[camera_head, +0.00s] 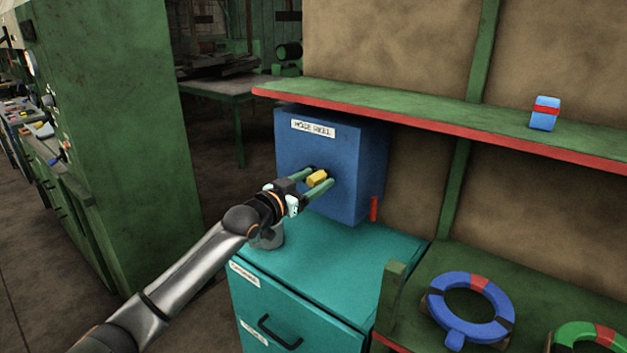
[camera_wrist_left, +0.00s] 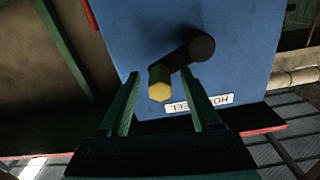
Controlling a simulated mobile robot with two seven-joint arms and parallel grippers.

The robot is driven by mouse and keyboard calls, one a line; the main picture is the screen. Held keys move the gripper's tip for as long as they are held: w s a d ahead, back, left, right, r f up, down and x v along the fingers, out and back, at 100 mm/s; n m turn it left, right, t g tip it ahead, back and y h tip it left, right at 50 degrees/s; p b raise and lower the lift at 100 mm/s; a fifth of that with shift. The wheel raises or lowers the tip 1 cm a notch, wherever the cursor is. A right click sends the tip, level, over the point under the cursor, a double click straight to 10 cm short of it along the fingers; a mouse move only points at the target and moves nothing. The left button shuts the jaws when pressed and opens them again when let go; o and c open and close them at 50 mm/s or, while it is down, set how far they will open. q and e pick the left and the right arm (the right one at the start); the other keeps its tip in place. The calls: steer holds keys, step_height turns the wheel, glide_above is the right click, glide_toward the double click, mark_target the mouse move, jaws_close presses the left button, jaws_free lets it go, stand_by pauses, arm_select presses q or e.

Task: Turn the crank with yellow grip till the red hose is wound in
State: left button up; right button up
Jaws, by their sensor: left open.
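The blue hose reel box (camera_head: 349,190) is mounted under the green shelf, with a "HOSE REEL" label on its front. A short piece of red hose (camera_head: 374,208) hangs at the box's lower right. The crank's yellow grip (camera_head: 318,178) shows in the head view between my left gripper's fingers. In the left wrist view the yellow grip (camera_wrist_left: 160,84) and the dark crank arm (camera_wrist_left: 188,52) stand out from the box front. My left gripper (camera_head: 318,180) is open, its green fingers on either side of the grip with gaps visible. My right gripper is not in view.
A teal cabinet (camera_head: 330,260) with drawers stands below the box, with a grey cylindrical object (camera_head: 268,238) on top. The green shelf (camera_head: 450,122) with a red edge carries a blue object with a red band (camera_head: 544,113). Blue (camera_head: 493,288) and green ring objects lie at lower right.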

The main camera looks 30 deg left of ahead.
arm_select(q)
jaws_close()
stand_by(0.5)
stand_by(0.9)
